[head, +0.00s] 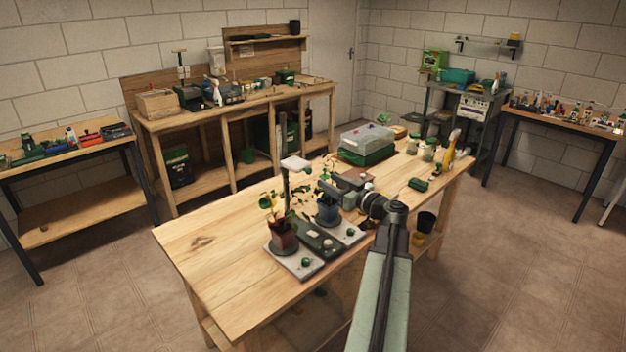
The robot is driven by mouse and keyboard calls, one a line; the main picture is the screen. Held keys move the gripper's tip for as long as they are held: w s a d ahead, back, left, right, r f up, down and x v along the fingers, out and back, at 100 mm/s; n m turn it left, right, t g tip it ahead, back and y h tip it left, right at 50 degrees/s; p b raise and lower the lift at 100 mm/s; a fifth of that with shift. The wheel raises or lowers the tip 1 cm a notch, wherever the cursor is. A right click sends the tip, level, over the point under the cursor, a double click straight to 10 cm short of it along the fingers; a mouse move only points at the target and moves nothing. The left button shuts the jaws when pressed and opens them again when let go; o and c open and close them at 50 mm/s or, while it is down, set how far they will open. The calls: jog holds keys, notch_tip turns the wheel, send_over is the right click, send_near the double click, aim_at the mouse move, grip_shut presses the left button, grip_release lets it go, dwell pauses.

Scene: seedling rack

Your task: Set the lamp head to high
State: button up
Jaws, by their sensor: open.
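My gripper (326,187) is open, to the right of the post and lower than the lamp head in the picture, apart from the head. Its fingertips are small and partly mixed with leaves. The lamp's height marks cannot be made out.
The near table (205,240) is bare at its left end. A workbench (235,103) stands behind, with side tables along the walls.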

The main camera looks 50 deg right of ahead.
aim_at(310, 171)
jog(key=w, duration=0.8)
jog(key=shift+d, duration=0.2)
jog(key=shift+c, duration=0.3)
grip_shut()
dwell(0.8)
